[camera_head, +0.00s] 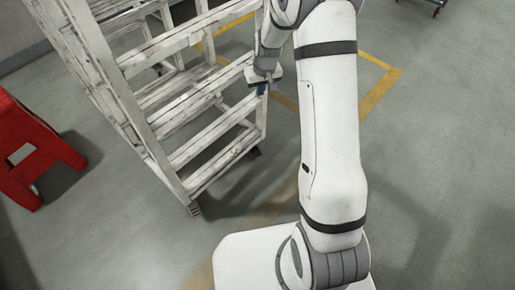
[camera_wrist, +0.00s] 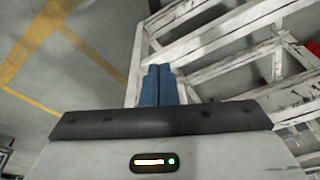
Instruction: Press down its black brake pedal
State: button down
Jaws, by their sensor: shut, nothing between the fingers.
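A white, scuffed rolling rack (camera_head: 150,105) with slatted shelves stands left of my arm. My gripper (camera_head: 262,89) is beside the rack's right side, above that corner, partly hidden by my wrist. In the wrist view its blue fingers (camera_wrist: 158,85) are together and empty, in front of the rack's white frame (camera_wrist: 215,40). I cannot tell whether they touch it. No pedal shows clearly in the wrist view.
A red stool-like stand (camera_head: 35,150) is at the far left. Yellow lines (camera_head: 380,90) mark the grey floor, which is open right of my arm. Another dark wheeled thing (camera_head: 436,5) shows at the top right edge.

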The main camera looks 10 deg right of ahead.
jog(key=w+d+b+x, duration=0.1)
jog(key=b+x, duration=0.2)
jog(key=x, duration=1.2)
jog(key=b, duration=0.5)
send_over(257, 151)
jog(key=s, duration=0.2)
jog(key=s+x, duration=0.2)
jog(key=x, duration=0.7)
jog(key=s+d+f+x, duration=0.1)
jog(key=s+x, duration=0.1)
jog(key=x, duration=0.6)
jog(key=shift+w+d+f+n, duration=0.1)
jog(key=shift+w+f+n, duration=0.1)
jog(key=shift+f+n, duration=0.15)
jog(key=shift+f, duration=0.1)
jog(key=b+x, duration=0.1)
jog(key=x, duration=0.3)
jog(key=s+b+x, duration=0.1)
jog(key=x, duration=0.3)
jog(key=b+x, duration=0.2)
jog(key=x, duration=0.3)
jog(key=shift+s+d+f, duration=0.1)
jog(key=shift+s+d, duration=0.1)
jog(key=shift+f, duration=0.4)
jog(key=shift+s, duration=0.1)
jog(key=shift+d, duration=0.15)
